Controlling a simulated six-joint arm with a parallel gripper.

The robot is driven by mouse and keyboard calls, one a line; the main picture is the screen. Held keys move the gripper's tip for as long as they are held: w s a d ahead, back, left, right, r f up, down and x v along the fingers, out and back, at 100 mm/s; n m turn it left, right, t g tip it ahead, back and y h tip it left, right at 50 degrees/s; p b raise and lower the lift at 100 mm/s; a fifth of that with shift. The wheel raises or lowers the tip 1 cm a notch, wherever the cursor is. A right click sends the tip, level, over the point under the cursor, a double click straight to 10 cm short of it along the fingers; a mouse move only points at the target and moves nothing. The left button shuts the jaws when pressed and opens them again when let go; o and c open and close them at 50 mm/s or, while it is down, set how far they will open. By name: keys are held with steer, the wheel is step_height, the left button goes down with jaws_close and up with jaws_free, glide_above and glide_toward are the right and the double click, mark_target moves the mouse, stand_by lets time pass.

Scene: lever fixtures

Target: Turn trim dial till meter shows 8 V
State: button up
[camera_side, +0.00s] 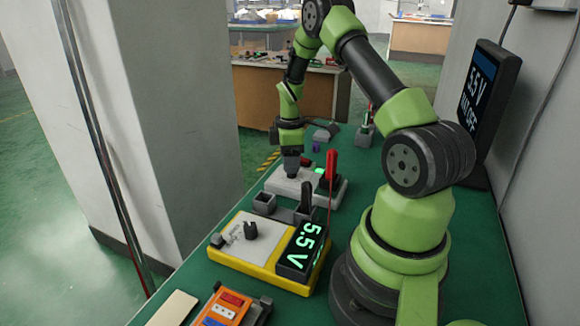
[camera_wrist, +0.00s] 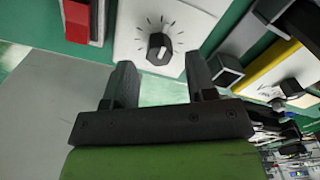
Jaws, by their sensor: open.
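The trim dial (camera_wrist: 159,47) is a dark knob with a white pointer mark, ringed by tick marks on a white panel (camera_wrist: 190,18). In the side view this white unit (camera_side: 283,187) lies under my gripper (camera_side: 291,166), which hides the knob. In the wrist view my gripper (camera_wrist: 160,64) has its two dark fingers apart, with the knob in line with the gap between them. I cannot tell whether the fingers reach around it. The yellow meter (camera_side: 238,257) has a screen (camera_side: 301,246) that reads 5.5 V in green.
A wall-side monitor (camera_side: 484,97) also shows 5.5 V. An orange device (camera_side: 228,308) lies at the front. A red block (camera_wrist: 78,20) is left of the dial.

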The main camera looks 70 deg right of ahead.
step_height(320, 180, up, 7)
steer(key=shift+r, duration=0.2)
step_height(320, 180, down, 10)
steer(key=g+h, duration=0.2)
steer(key=g, duration=0.1)
steer(key=shift+s+r+g, duration=0.1)
steer(key=shift+r+g, duration=0.05)
steer(key=shift+g, duration=0.25)
stand_by(0.4)
steer(key=c, duration=0.9)
